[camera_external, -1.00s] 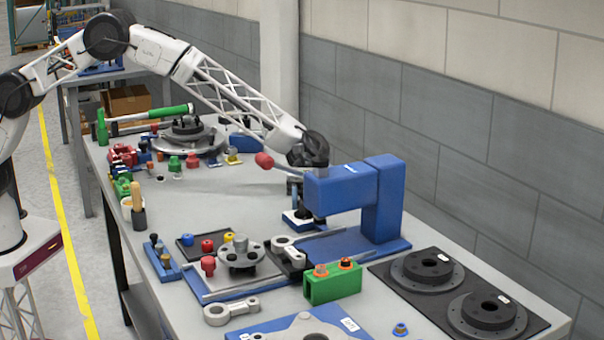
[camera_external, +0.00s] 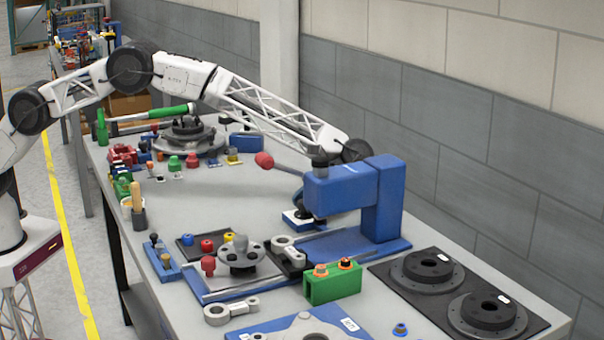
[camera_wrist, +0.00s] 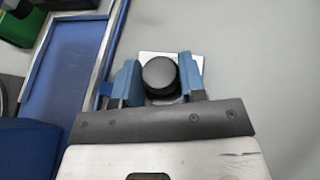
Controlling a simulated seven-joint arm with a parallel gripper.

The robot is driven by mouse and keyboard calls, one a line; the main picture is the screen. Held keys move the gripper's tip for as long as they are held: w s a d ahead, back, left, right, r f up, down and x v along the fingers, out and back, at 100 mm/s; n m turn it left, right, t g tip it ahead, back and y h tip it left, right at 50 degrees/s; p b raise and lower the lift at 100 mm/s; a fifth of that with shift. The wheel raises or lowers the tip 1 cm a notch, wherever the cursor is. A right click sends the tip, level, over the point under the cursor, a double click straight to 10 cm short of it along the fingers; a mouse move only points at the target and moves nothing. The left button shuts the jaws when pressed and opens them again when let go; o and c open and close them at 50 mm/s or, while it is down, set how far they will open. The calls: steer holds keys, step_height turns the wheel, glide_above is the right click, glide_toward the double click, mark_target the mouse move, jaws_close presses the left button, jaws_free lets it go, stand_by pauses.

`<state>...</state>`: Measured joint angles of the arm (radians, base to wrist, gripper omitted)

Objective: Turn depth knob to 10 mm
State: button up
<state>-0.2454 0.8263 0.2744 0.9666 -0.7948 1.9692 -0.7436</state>
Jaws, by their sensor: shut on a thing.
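A dark round knob (camera_wrist: 160,75) sits between the two blue fingers of my gripper (camera_wrist: 158,80) in the wrist view. The fingers are shut on its sides. A pale square plate (camera_wrist: 192,68) shows behind the knob. No depth scale or number can be read. In the outside view the blue press (camera_external: 350,185) stands at the wall side of the bench, with its red-tipped lever (camera_external: 264,160) pointing left. My wrist is behind the press head. My fingers and the knob cannot be made out in that view.
A green block (camera_external: 333,284) with orange-topped parts stands in front of the press. A fixture plate with a grey star knob (camera_external: 241,255) lies to its left. Black discs on a mat (camera_external: 455,325) lie at right. The bench behind the press is largely clear.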

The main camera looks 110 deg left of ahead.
stand_by(0.3)
steer(key=o, duration=0.9)
steer(key=shift+r, duration=0.15)
steer(key=shift+r, duration=1.7)
steer(key=shift+s+d+r, duration=0.2)
steer(key=shift+s+d, duration=0.15)
steer(key=shift+s, duration=2.3)
steer(key=shift+s+d+r, duration=0.25)
steer(key=shift+s+d, duration=0.1)
steer(key=shift+s, duration=2.3)
steer(key=shift+s+d+r, duration=0.2)
steer(key=shift+s+d, duration=0.15)
steer(key=shift+s, duration=2.3)
